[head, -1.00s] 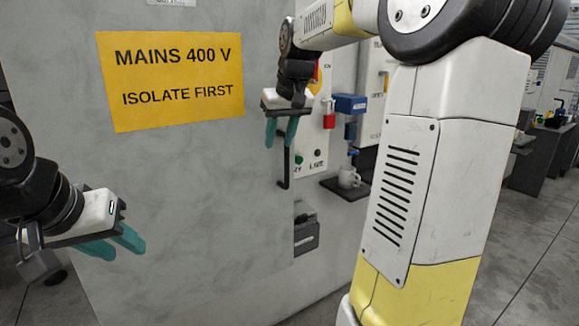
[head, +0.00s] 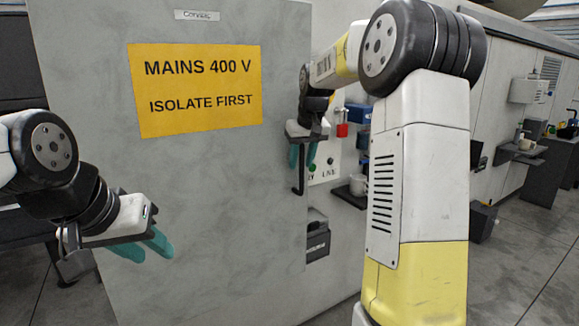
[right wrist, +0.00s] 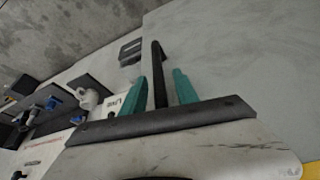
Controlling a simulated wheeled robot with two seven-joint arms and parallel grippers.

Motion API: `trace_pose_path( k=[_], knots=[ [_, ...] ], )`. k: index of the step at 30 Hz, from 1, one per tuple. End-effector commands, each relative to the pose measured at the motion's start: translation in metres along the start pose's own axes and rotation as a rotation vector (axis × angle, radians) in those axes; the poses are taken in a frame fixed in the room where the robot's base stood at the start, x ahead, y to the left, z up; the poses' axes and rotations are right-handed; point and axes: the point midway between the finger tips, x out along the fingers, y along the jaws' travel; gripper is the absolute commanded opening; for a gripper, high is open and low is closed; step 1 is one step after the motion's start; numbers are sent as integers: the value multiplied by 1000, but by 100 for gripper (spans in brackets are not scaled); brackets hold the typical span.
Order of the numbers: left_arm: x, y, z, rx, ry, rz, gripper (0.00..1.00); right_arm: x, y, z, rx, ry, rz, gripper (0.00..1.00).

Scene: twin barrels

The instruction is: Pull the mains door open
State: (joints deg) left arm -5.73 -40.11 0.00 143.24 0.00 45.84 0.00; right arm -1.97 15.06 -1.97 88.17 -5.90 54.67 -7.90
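The mains door (head: 200,210) is a tall grey panel with a yellow "MAINS 400 V ISOLATE FIRST" sign (head: 196,90). Its black bar handle (head: 300,188) is near the right edge; it also shows in the right wrist view (right wrist: 158,65). My right gripper (head: 302,155) is at the handle's upper part. In the right wrist view its teal fingers (right wrist: 161,90) are apart, with the bar between them and gaps visible on both sides. My left gripper (head: 146,248) is open and empty in front of the door's lower left. I cannot tell whether the door is ajar.
A dark box (head: 317,240) is below. My right arm hides part of this wall. Open floor lies at the right.

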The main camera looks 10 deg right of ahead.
Motion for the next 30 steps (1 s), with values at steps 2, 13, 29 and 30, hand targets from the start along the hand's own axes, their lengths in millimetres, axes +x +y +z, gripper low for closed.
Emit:
trace_pose_path(
  k=[2,13,29,30],
  knots=[
    [0,0,0,0,0,0,36,11,0,0,0,-1,0,36],
    [0,0,0,0,0,0,36,23,0,0,1,1,0,36],
    [0,0,0,0,0,0,36,22,0,0,0,1,0,0],
    [0,0,0,0,0,0,36,22,0,0,0,1,0,0]
  ],
)
